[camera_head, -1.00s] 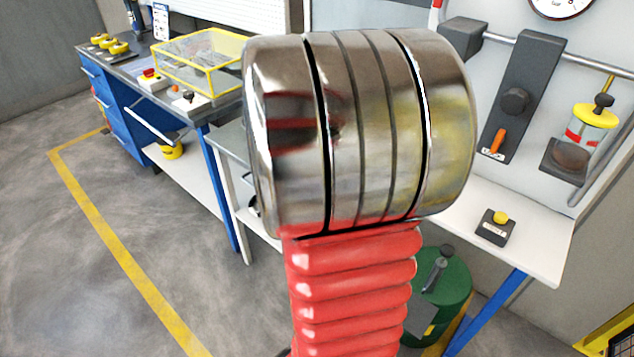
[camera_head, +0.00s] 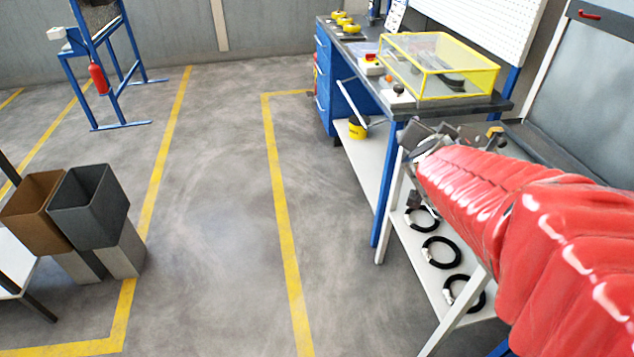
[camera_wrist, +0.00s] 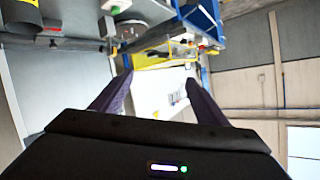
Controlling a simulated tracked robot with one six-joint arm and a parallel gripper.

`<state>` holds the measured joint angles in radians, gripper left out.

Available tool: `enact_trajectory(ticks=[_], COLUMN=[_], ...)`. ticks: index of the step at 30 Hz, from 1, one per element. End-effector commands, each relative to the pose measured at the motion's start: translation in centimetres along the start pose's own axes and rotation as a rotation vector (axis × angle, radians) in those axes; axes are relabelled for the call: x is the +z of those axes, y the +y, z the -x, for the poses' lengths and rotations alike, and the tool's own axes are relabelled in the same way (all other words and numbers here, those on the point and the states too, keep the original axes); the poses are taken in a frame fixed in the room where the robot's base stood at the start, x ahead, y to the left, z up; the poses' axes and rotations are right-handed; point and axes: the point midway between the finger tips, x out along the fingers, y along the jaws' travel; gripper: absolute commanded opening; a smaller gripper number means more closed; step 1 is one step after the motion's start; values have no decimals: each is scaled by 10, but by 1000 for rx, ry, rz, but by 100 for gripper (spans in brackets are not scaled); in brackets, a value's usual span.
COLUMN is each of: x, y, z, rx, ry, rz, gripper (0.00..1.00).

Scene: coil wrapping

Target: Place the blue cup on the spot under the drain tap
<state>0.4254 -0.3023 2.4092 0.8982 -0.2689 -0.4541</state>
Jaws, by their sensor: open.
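I see no blue cup in either current view. The drain tap and the spot under it are not in view either. My gripper (camera_wrist: 156,92) shows in the wrist view with its two dark fingers apart and nothing between them. In the head view my arm in its red sleeve reaches in from the right. The dark gripper end (camera_head: 432,136) is small there, in front of the workbench's near corner.
A blue workbench (camera_head: 347,107) carries a yellow-framed clear box (camera_head: 438,68). A yellow container (camera_head: 357,128) stands on its lower shelf. Black rings (camera_head: 440,252) lie on a shelf below my arm. Brown (camera_head: 34,212) and grey bins (camera_head: 90,205) stand left. The middle floor is clear.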

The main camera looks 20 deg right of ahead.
Motion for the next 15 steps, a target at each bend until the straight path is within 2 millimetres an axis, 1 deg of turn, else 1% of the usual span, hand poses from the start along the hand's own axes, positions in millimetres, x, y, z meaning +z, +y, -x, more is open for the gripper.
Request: enact_trajectory(ticks=[1, 3, 5, 6, 8, 9, 10, 13, 15], x=[10, 27, 43, 54, 72, 83, 92, 119, 137], y=[-24, -53, -73, -85, -99, -106, -110, -116, -114], z=[12, 29, 46, 58, 78, 91, 101, 135, 158], rx=[-71, -161, -230, -271, -326, -358, -378, -433, -456], ry=[-39, -105, -165, -205, -267, -308, -338, -438, -507], rz=[29, 74, 117, 149, 197, 231, 256, 350, 418], gripper=[68, 68, 68, 68, 68, 68, 68, 68, 68])
